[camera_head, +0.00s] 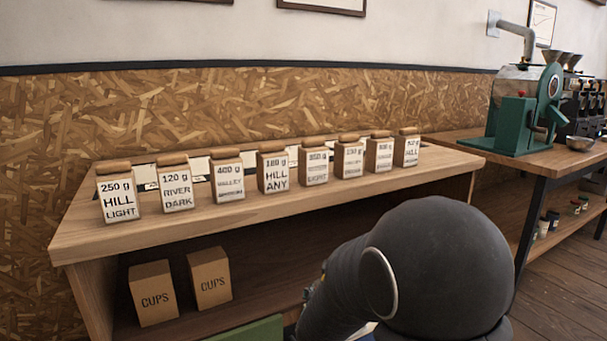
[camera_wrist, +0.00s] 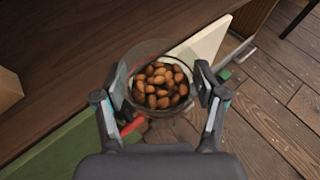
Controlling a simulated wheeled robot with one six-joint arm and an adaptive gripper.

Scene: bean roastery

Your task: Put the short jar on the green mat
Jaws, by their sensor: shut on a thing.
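My gripper (camera_wrist: 160,98) is shut on a clear round jar (camera_wrist: 160,87) full of brown beans or nuts, seen from above in the wrist view. The fingers grip it from left and right. Its height does not show from this angle. The green mat (camera_wrist: 50,152) lies at the lower left of the wrist view, left of and below the jar, partly hidden by my gripper. A green edge (camera_head: 255,330), likely the same mat, shows at the bottom of the head view. The jar is hidden behind my arm in the head view.
A wooden shelf (camera_head: 150,227) carries a row of several labelled bags (camera_head: 275,170). Two CUPS boxes (camera_head: 153,293) stand on its lower level. A cream panel (camera_wrist: 205,45) and a small red item (camera_wrist: 133,126) lie near the jar. A green grinder (camera_head: 520,120) stands at right.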

